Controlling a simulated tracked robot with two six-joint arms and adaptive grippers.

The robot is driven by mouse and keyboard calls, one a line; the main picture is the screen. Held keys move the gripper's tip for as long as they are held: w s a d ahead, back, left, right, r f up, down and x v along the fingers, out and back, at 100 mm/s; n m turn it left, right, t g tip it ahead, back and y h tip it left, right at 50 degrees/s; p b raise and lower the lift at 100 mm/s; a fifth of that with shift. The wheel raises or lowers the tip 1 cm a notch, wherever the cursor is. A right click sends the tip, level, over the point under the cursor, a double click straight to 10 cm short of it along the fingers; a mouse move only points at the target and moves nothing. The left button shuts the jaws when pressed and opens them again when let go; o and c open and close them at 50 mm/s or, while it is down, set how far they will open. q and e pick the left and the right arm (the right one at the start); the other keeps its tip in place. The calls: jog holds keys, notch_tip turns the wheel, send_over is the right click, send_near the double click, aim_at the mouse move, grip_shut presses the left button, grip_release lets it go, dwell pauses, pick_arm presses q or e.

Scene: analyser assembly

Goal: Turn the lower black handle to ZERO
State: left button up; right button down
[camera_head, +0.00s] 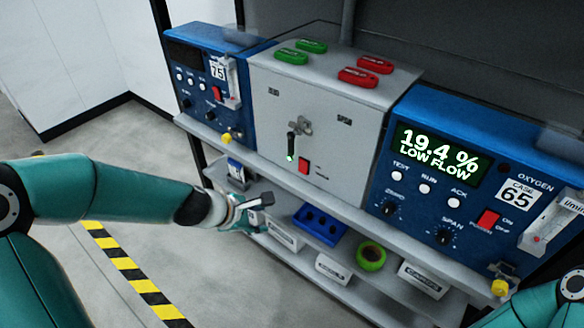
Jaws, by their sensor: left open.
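The grey box (333,92) stands between two blue analyser panels on the shelf unit. On its front, a black handle (291,144) hangs roughly vertical, with a small green spot at its lower end. A metal fitting (301,126) sits just above and to its right. Small labels (344,121) on the box front are too small to read surely. My left gripper (256,212) is open and empty, below and left of the handle, apart from it, in front of the lower shelf. My right gripper is out of view; only part of that arm shows at lower right.
The right blue panel (470,110) reads 19.4 % LOW FLOW. The shelf edge (330,212) runs below the box. A blue tray (319,225) and green tape roll (371,256) lie on the lower shelf. Floor at left is open.

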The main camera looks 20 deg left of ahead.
pick_arm(q)
notch_tip(320, 180, up, 9)
jog(key=w+a+n+t+b, duration=0.2)
jog(key=w+n+t+b, duration=0.15)
jog(key=n, duration=0.25)
jog(key=n+t+h+b, duration=0.1)
jog(key=n+t, duration=0.2)
send_near(290, 146)
jog(key=shift+g, duration=0.25)
jog(key=b+x, duration=0.3)
jog(key=x, duration=0.7)
jog(key=shift+w, duration=0.35)
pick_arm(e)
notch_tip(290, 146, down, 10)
